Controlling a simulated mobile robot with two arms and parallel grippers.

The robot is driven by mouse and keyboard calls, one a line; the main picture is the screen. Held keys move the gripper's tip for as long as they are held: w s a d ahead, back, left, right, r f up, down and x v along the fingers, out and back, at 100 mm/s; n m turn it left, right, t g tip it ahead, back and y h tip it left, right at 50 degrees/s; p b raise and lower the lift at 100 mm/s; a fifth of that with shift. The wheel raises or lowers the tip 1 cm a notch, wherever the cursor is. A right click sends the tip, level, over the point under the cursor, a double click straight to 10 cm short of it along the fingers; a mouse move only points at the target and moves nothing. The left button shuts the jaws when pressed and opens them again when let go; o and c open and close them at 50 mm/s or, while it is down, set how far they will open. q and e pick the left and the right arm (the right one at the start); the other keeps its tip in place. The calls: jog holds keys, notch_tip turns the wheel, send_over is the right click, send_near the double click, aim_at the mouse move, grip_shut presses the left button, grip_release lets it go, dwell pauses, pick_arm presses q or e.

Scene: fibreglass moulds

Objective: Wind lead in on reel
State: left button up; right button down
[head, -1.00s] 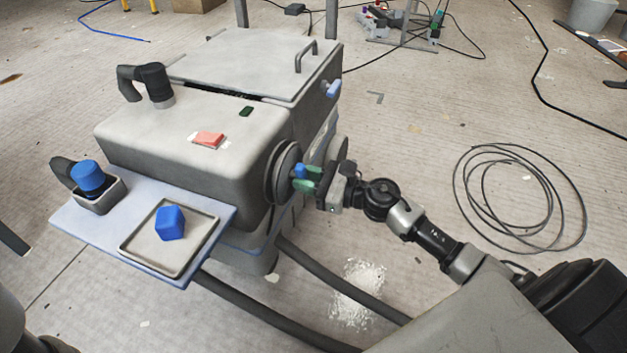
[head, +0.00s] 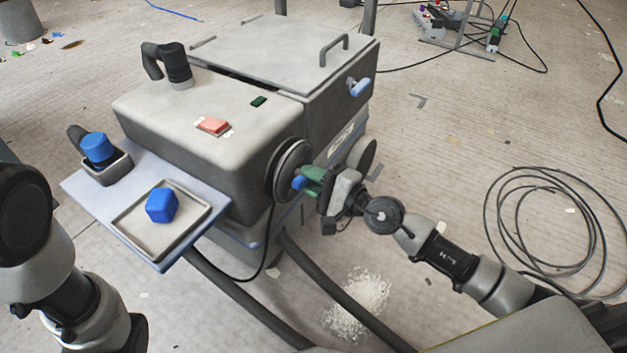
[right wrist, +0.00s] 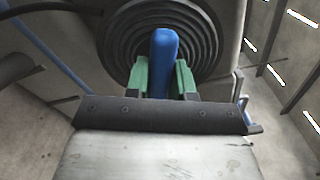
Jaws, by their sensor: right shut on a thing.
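The reel (head: 286,168) is a dark ridged disc on the side of the grey machine. In the right wrist view the reel (right wrist: 122,42) fills the upper middle, facing me. My right gripper (head: 308,182) is shut on the reel's blue handle (head: 298,183). In the right wrist view the blue handle (right wrist: 163,62) stands between the green fingertips. A thin black lead (head: 271,240) hangs from the reel and curves under the machine. A loose coil of black cable (head: 490,220) lies on the floor at the right. My left arm shows at the left edge; its gripper is not visible.
A side shelf (head: 85,185) holds a tray (head: 128,222) with a blue block (head: 161,205) and a blue-capped cup (head: 97,148). Thick dark hoses (head: 330,280) run below, beside white debris (head: 360,300).

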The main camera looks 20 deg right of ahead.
jog(key=n, duration=0.2)
jog(key=shift+n, duration=0.3)
jog(key=shift+n+b, duration=0.35)
jog(key=shift+n, duration=0.65)
jog(key=c, duration=1)
grip_release()
jog(key=shift+o, duration=0.2)
jog(key=v, duration=1)
jog(key=shift+s+d+b, duration=0.25)
jog(key=shift+d+b, duration=0.1)
jog(key=shift+b, duration=0.1)
